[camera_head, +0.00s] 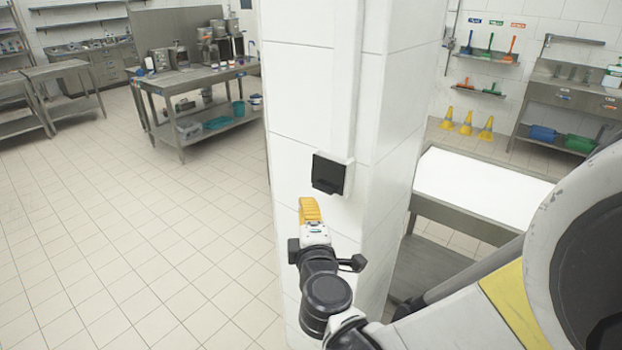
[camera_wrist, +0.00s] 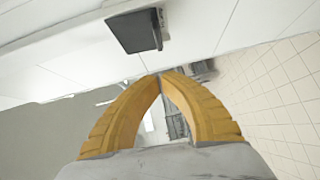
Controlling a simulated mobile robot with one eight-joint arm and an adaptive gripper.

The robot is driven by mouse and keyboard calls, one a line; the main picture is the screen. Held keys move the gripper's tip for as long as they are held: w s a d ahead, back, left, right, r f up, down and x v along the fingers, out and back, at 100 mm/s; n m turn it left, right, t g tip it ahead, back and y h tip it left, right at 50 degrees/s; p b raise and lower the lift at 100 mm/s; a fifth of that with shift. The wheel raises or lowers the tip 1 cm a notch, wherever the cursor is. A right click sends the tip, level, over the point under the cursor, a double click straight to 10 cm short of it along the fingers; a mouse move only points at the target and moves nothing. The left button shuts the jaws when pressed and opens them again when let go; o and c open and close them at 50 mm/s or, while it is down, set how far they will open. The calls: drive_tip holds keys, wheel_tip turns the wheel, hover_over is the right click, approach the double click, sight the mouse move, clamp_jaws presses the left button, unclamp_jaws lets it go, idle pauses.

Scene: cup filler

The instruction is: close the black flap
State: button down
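The black flap (camera_head: 328,173) is a dark square panel on a small white housing (camera_head: 348,178), fixed to a white tiled pillar. Its lower part seems to stand out from the housing; how far it is open is hard to tell. In the wrist view the flap (camera_wrist: 132,32) shows at the top, beyond the fingertips, with a dark edge on its right. My gripper (camera_head: 309,203) has yellow fingers and is just below and left of the flap, apart from it. In the wrist view the fingertips (camera_wrist: 160,76) meet, with nothing between them.
The white pillar (camera_head: 300,100) stands close in front of my arm. A bright-topped metal table (camera_head: 480,190) is to its right. A steel workbench (camera_head: 200,80) with containers stands at the back left. The tiled floor (camera_head: 130,220) at left is clear.

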sight(319, 189)
drive_tip(key=w+d+b, duration=0.1)
drive_tip(key=w+d, duration=0.1)
drive_tip(key=w, duration=0.4)
drive_tip(key=shift+w+f, duration=0.15)
drive_tip(key=shift+f, duration=0.1)
drive_tip(key=shift+w+d+f+b, duration=0.4)
drive_tip(key=shift+w+d+b, duration=0.15)
drive_tip(key=shift+w, duration=0.1)
drive_tip(key=shift+r, duration=0.1)
drive_tip(key=shift+s, duration=0.1)
